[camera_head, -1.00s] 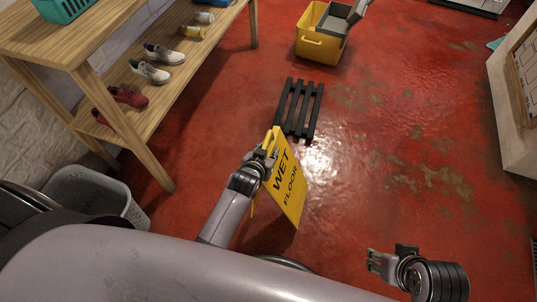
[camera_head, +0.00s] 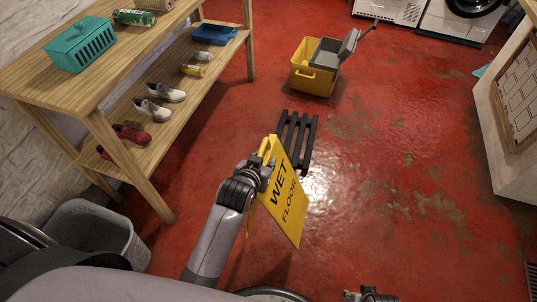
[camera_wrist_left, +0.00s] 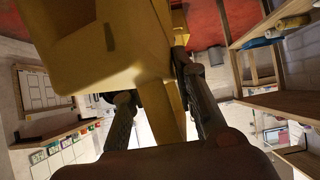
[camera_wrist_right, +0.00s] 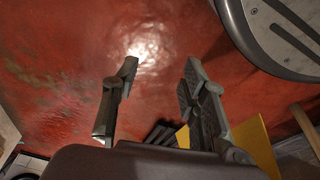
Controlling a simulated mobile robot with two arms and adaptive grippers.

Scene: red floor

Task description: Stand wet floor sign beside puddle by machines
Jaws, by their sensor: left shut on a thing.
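The yellow wet floor sign (camera_head: 287,205) is in front of me, tilted, its "WET FLOOR" face to the right. White machines (camera_head: 460,22) stand at the far top right, one with a round door. I cannot make out a distinct puddle; the floor has glossy patches.
A black slatted rack (camera_head: 297,135) lies on the floor just beyond the sign. A yellow mop bucket (camera_head: 313,80) stands farther on. A wooden shelf (camera_head: 150,215) with shoes and a laundry basket (camera_head: 95,230) are at left.

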